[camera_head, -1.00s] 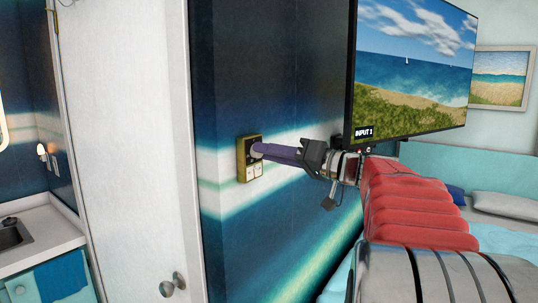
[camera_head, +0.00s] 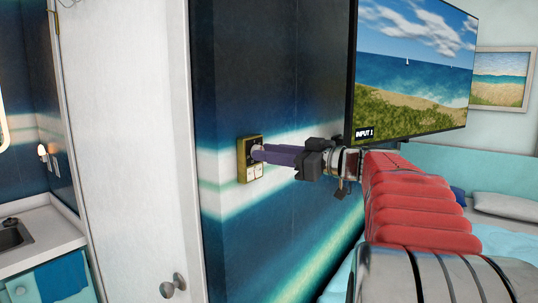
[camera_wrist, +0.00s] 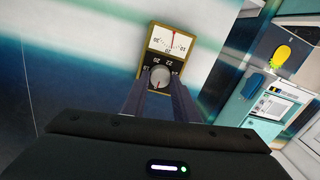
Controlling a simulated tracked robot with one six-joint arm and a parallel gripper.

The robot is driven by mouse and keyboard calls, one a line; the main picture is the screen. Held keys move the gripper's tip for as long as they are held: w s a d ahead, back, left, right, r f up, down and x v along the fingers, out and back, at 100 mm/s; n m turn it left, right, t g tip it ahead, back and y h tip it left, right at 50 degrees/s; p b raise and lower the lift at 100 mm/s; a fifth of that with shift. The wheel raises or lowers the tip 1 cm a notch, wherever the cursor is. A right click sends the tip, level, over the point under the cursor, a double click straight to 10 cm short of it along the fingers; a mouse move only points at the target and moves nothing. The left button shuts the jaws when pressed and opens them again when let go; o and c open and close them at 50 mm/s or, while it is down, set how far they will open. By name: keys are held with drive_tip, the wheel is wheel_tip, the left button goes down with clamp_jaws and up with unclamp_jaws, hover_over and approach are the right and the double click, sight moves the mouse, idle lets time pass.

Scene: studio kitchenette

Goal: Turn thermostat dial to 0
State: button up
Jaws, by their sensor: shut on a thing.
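The thermostat (camera_head: 242,172) is a small yellow-framed box on the blue and white striped wall, left of centre in the head view. In the wrist view its white gauge (camera_wrist: 158,43) has a red needle standing about upright. Below it is a round grey dial (camera_wrist: 160,74) on a black numbered face, with a red mark near its lower edge. I cannot read which number the mark meets. My gripper (camera_head: 258,152) reaches left to the thermostat, its two purple fingers shut on the dial. In the wrist view the gripper's fingertips (camera_wrist: 160,84) sit on either side of the dial.
A wall-mounted TV (camera_head: 415,75) hangs above and right of my wrist, close to it. A white door (camera_head: 130,150) with a knob is left of the thermostat. A bed (camera_head: 495,232) lies at the right. The wall around the thermostat is clear.

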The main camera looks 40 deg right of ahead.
drive_tip(key=shift+a+f+n, duration=0.1)
drive_tip(key=shift+f+n, duration=0.1)
drive_tip(key=shift+n, duration=0.1)
drive_tip(key=o, duration=1.1)
drive_tip(key=shift+r, duration=0.15)
drive_tip(key=shift+c, duration=0.2)
drive_tip(key=shift+s, duration=0.1)
drive_tip(key=v, duration=1.3)
drive_tip(key=shift+s, duration=0.25)
